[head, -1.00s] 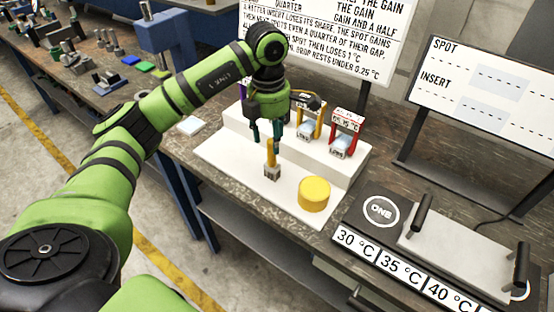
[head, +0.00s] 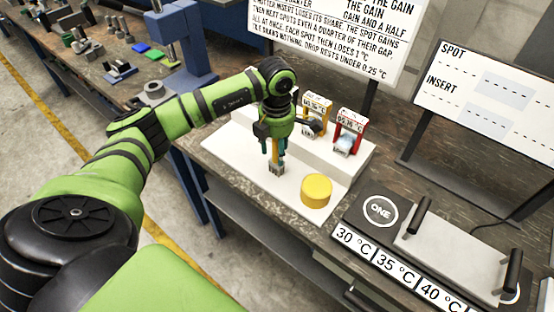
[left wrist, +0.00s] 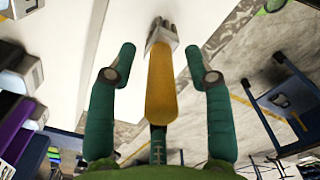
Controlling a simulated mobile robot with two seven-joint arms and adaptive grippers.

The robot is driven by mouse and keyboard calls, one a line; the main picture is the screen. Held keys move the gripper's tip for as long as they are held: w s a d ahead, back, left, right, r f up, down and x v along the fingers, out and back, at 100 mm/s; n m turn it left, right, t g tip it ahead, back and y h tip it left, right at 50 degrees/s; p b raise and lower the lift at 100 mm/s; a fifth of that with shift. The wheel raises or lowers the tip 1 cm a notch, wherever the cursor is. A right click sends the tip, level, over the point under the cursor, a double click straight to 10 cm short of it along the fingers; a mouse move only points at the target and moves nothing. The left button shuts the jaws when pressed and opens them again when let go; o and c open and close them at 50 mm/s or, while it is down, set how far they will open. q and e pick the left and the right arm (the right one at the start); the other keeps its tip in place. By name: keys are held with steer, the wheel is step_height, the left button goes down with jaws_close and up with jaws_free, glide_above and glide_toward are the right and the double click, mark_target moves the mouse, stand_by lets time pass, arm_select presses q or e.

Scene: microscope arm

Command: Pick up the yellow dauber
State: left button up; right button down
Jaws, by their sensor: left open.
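The yellow dauber stands upright on the white tray, its yellow handle up and its grey head (head: 277,169) down. In the left wrist view its handle (left wrist: 161,85) lies between the two fingers, with a gap on each side. My left gripper (head: 275,152) is over the dauber, pointing down, open, and hides part of the handle. In the left wrist view the gripper (left wrist: 162,62) has its teal fingers spread, with nothing held. My right gripper is not in view.
A yellow cylinder (head: 316,190) stands just right of the dauber on the white tray (head: 238,155). Behind are a red holder (head: 348,130) and a yellow holder (head: 317,103) on a raised step. A black plate marked ONE (head: 378,211) lies to the right.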

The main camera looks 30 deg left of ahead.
arm_select(q)
steer(key=shift+s, duration=0.15)
jaws_close()
steer(key=shift+r, duration=0.1)
steer(key=shift+r+b, duration=0.5)
steer(key=shift+r, duration=0.05)
steer(key=shift+w+r+b, duration=0.2)
steer(key=shift+r+b, duration=0.65)
steer(key=shift+r, duration=0.4)
steer(key=w+d+r+b, duration=0.3)
steer(key=w+d+r, duration=0.2)
steer(key=d, duration=0.5)
step_height(320, 180, up, 2)
steer(key=shift+w+r+b, duration=0.2)
steer(key=shift+w+b, duration=0.1)
steer(key=shift+b, duration=0.1)
